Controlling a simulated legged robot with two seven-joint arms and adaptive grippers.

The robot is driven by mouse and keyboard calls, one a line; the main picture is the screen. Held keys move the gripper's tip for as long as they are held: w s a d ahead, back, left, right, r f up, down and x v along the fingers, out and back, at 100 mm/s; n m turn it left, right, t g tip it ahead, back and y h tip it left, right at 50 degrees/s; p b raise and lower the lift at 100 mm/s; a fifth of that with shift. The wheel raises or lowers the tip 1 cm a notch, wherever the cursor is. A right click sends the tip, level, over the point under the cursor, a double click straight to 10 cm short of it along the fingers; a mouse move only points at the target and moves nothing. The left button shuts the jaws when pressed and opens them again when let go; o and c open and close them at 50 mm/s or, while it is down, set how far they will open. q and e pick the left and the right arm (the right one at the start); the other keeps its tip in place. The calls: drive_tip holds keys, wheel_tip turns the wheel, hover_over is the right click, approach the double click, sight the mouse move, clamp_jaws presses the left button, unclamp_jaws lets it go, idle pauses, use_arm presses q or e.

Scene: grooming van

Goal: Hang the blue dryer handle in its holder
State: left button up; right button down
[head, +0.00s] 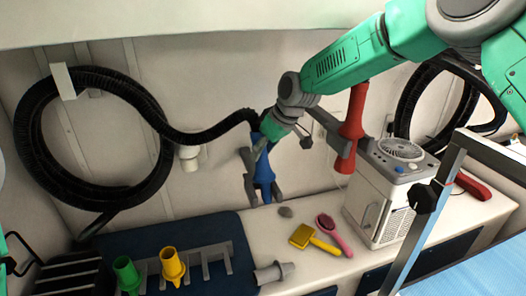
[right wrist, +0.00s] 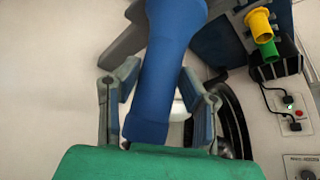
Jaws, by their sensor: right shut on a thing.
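The blue dryer handle (head: 263,166) is in my right gripper (head: 264,184), off the back wall near the middle of the head view. A black hose runs from its top to the left. In the right wrist view the blue handle (right wrist: 165,75) stands steeply between the two fingers of the gripper (right wrist: 160,105), which is shut on it. A grey piece (right wrist: 122,45) shows beside the handle there; I cannot tell whether it is the holder or touches it. A red dryer handle (head: 352,118) sits at a grey bracket (head: 345,162) to the right. My left gripper is not in view.
Coiled black hose (head: 34,150) hangs on the left wall. Green (head: 126,272) and yellow (head: 172,264) nozzles stand on the counter, with a grey one (head: 272,272) lying nearby. Brushes (head: 318,238) and a white unit (head: 385,200) are to the right. A metal frame (head: 425,210) stands in front.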

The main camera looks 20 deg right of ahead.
drive_tip(key=shift+w+r, duration=0.3)
drive_tip(key=shift+w, duration=0.05)
drive_tip(key=shift+w+a+f, duration=0.1)
drive_tip(key=shift+a+f, duration=0.1)
drive_tip(key=shift+f, duration=0.1)
drive_tip(key=shift+a+f, duration=0.2)
drive_tip(key=shift+f, duration=0.1)
drive_tip(key=shift+a+f, duration=0.1)
drive_tip(key=shift+a, duration=0.05)
